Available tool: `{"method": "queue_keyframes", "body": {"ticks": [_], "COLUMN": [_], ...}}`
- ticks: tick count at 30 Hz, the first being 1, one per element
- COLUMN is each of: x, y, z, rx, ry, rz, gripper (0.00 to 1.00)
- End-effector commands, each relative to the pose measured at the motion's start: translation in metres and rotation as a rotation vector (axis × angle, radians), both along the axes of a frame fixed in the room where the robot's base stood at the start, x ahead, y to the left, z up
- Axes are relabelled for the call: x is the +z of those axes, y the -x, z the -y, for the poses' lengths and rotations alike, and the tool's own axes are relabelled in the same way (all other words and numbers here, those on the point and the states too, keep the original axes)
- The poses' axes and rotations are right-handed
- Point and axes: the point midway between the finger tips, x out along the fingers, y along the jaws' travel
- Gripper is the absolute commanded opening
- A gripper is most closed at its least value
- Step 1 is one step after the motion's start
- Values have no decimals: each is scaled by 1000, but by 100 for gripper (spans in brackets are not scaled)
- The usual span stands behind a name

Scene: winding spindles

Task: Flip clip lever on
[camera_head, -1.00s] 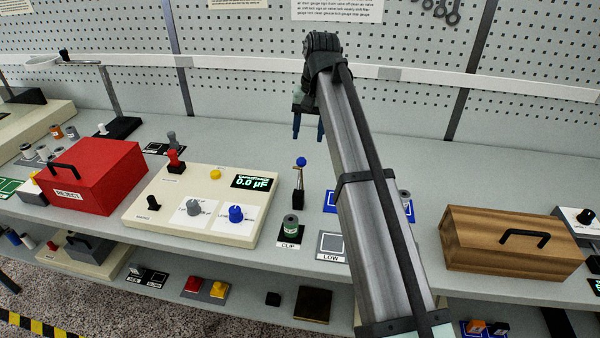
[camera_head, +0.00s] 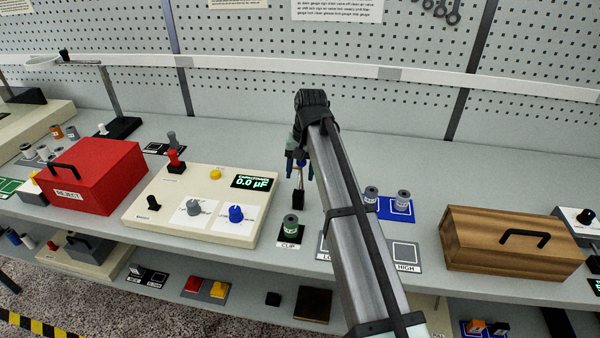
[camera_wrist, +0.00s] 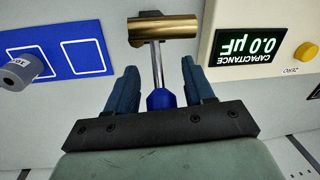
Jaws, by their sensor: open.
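The clip lever is a thin metal rod with a blue knob, standing on a small black base (camera_head: 298,200) behind the CLIP pad. In the wrist view the blue knob (camera_wrist: 161,99) is between the two blue fingers of my gripper (camera_wrist: 158,85), with a gap on each side. The metal rod (camera_wrist: 157,62) runs from the knob to a brass cylinder (camera_wrist: 163,28). My gripper (camera_head: 300,178) is open around the lever's top in the head view. A green-grey spool (camera_head: 290,227) stands on the black CLIP pad (camera_head: 289,243).
A cream capacitance panel (camera_head: 155,215) with knobs and a 0.0 µF display (camera_head: 256,182) stands left of the lever. A red reject box (camera_head: 92,178) is farther left. Grey spools (camera_head: 403,200) on a blue mat and a wooden box (camera_head: 512,248) are to the right.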

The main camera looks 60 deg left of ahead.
Motion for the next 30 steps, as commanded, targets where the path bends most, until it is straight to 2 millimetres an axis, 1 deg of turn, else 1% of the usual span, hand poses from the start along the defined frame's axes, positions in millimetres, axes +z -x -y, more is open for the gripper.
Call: {"method": "queue_keyframes", "body": {"ticks": [1,5,14,30], "x": [-4,-9,-10,-9], "y": [1,1,1,1], "z": [0,-1,-1,-1], "rx": [0,0,0,0], "ry": [0,0,-1,0], "rz": [0,0,1,0], "gripper": [53,53,52,0]}}
